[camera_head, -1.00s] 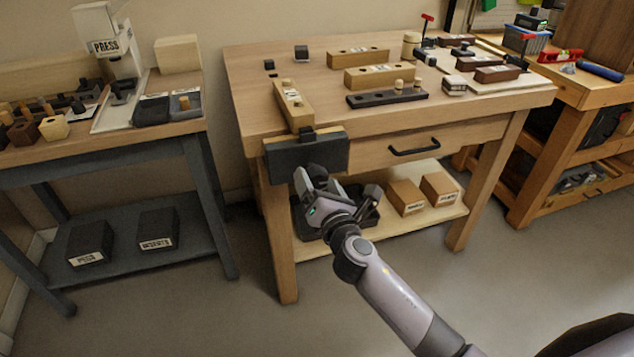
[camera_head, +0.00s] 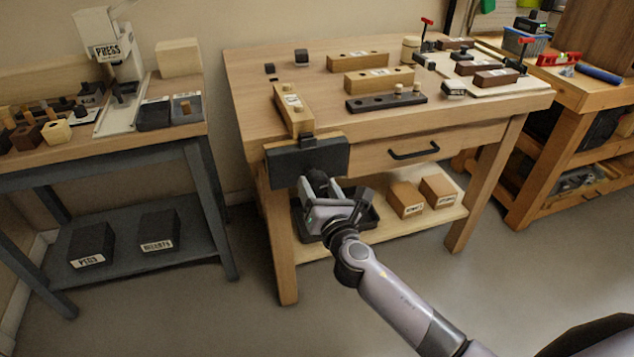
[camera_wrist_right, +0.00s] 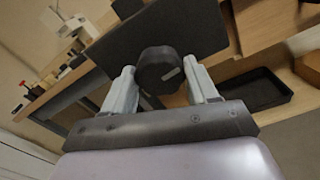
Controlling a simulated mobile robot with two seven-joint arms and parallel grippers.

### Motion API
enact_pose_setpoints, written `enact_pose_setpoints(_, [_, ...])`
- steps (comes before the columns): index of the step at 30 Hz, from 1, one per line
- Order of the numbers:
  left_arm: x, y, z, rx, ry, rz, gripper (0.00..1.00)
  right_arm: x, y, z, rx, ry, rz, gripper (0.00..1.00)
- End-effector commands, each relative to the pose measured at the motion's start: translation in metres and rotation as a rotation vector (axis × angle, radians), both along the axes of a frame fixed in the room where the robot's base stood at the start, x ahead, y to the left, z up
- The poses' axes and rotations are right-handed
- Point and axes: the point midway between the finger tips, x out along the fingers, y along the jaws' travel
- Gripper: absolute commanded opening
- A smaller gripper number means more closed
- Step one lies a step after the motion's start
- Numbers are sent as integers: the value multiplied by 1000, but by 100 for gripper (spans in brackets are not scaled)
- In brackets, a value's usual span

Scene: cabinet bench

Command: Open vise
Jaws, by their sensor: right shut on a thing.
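The vise (camera_head: 306,161) is a dark, wide jaw plate at the front left corner of the wooden bench. A labelled wooden block (camera_head: 292,108) lies on the bench top just behind it. My right gripper (camera_head: 317,181) is in front of the jaw plate, below its middle. In the right wrist view, a round dark knob (camera_wrist_right: 160,72) on the vise front sits between the two pale fingers (camera_wrist_right: 163,84), which are shut on it. The jaw plate (camera_wrist_right: 165,38) rises behind the knob. The gap behind the plate is not clearly visible. My left gripper is not in view.
A drawer with a black handle (camera_head: 414,151) is right of the vise. A dark tray (camera_head: 364,217) and labelled boxes (camera_head: 406,198) are on the shelf below. Hole blocks (camera_head: 379,78) stand on the bench top. The floor in front is clear.

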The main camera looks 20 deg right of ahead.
Motion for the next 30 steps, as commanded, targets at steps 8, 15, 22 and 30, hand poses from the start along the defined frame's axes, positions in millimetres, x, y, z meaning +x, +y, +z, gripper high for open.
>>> enact_pose_setpoints(8, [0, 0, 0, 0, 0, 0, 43, 0, 0, 0, -4, 0, 0, 31])
enact_pose_setpoints(15, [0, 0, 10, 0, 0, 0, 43, -1, 0, 2, -125, -5, 1, 31])
enact_pose_setpoints(22, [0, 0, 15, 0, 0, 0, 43, -1, 0, 0, -240, -8, 0, 31])
enact_pose_setpoints(30, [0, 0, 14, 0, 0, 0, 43, -1, 0, 0, -241, -8, 0, 31])
